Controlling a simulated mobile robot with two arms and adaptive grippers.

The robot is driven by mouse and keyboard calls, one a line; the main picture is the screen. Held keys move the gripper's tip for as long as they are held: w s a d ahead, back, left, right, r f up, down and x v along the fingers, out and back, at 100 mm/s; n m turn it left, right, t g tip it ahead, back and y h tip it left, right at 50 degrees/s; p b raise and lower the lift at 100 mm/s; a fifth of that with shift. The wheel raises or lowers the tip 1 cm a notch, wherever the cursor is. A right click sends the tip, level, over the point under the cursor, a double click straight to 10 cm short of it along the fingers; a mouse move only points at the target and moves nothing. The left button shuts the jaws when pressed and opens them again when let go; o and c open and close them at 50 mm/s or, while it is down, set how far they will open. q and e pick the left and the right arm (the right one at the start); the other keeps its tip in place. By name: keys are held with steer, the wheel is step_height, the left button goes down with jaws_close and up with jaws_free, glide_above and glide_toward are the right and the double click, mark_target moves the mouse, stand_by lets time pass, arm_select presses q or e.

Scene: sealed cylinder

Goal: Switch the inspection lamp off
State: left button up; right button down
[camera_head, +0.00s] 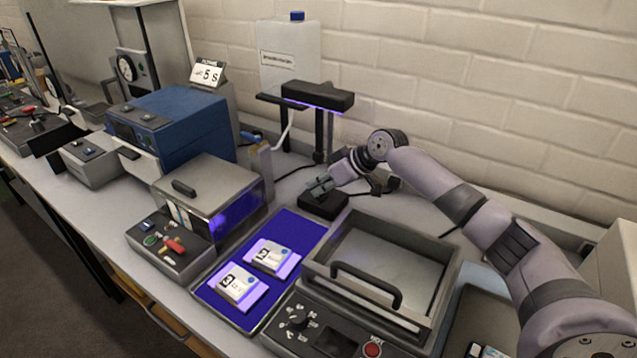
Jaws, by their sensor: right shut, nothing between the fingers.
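The inspection lamp (318,94) is a black bar on a dark post toward the back of the bench, and its underside glows violet. Its black base (323,205) sits on the bench below. My right gripper (320,186) is shut and empty, just above the base and in front of the post. Whether it touches the base I cannot tell, and any switch there is too small or hidden to make out. My left gripper is not in view.
A blue mat (231,307) with two white labelled packs lies in front, lit violet. A grey tray with a black handle (367,286) stands right of it. A box with a clear front (209,187) and a blue device (180,122) stand left. A brick wall closes the back.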

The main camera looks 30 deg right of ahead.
steer(key=shift+s+a+f+p, duration=0.15)
steer(key=shift+a+p, duration=0.1)
steer(key=shift+p, duration=0.05)
steer(key=shift+d+f, duration=0.1)
steer(key=shift+d, duration=0.1)
steer(key=shift+w+d, duration=0.45)
steer(key=shift+d, duration=0.15)
